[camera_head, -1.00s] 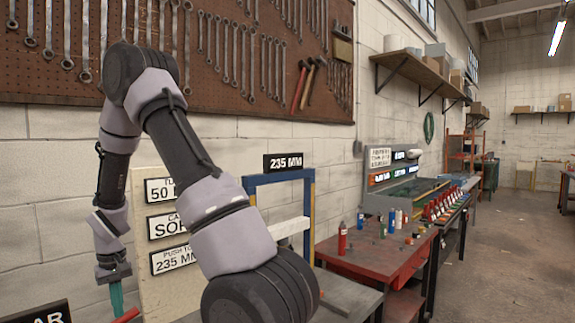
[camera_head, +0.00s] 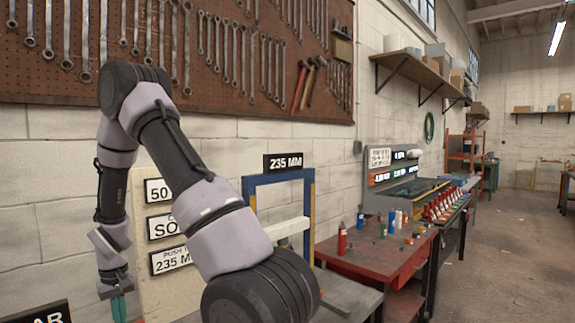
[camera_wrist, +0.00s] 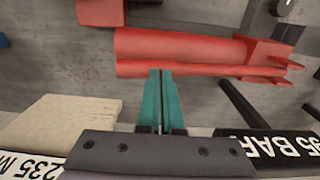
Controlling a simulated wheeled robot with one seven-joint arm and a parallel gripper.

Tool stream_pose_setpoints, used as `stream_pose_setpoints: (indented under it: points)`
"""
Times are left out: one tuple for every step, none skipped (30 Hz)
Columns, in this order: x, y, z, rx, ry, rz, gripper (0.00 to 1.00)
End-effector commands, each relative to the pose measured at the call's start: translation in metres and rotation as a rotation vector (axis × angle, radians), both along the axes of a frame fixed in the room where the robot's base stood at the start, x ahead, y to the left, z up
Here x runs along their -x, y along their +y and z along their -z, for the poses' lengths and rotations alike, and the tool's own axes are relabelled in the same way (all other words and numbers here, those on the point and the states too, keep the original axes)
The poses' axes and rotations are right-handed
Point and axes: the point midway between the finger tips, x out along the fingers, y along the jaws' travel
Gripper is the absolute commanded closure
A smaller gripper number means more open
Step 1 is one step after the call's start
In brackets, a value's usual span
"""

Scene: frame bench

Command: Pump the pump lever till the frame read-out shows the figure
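My gripper (camera_head: 118,308) is low at the left in the head view, fingers pointing down. In the wrist view its teal fingers (camera_wrist: 161,100) lie close together with nothing visible between them. Their tips overlap the lower edge of a red pump part (camera_wrist: 180,68); I cannot tell whether they touch it. A thicker red cylinder (camera_wrist: 175,46) lies beside that part. Which red part is the lever is unclear. The blue and yellow frame (camera_head: 248,183) carries a read-out (camera_head: 283,162) showing 235 MM. A sign (camera_head: 170,259) on the pale board also reads 235 MM, partly hidden by my arm.
A black BAR sign (camera_head: 40,314) stands at the lower left; it also shows in the wrist view (camera_wrist: 270,146). The pale board (camera_head: 146,200) stands behind my arm. A red bench (camera_head: 370,258) with bottles is at the right. The floor (camera_head: 505,255) further right is clear.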

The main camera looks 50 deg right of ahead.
Motion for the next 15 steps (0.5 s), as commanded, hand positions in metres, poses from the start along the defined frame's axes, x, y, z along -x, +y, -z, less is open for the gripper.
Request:
stream_pose_setpoints:
  points:
    - [0.001,0.0,0.006,0.0,0.002,-0.001,1.0]
    - [0.001,0.0,0.01,0.0,0.003,0.0,1.0]
    - [0.001,0.0,0.014,0.0,0.003,-0.001,1.0]
    - [0.001,0.0,0.018,0.0,0.003,-0.001,1.0]
    - [0.001,0.001,0.021,0.0,0.003,-0.002,1.0]
    - [0.001,0.001,0.025,0.0,0.003,-0.002,1.0]
    - [0.001,0.001,0.029,0.0,0.003,-0.002,1.0]
    - [0.001,0.001,0.032,0.0,0.003,-0.003,1.0]
    - [0.001,0.001,0.036,0.0,0.003,-0.002,1.0]
    - [0.001,0.001,0.04,0.0,0.003,-0.002,1.0]
    - [0.001,0.001,0.043,-0.001,0.003,-0.002,1.0]
    - [0.0,0.001,0.04,-0.001,0.0,-0.002,1.0]
    - [0.0,0.001,0.039,-0.001,0.0,-0.002,1.0]
    - [0.0,0.001,0.038,-0.001,0.0,-0.002,1.0]
    - [0.0,0.001,0.034,-0.001,-0.001,-0.002,1.0]
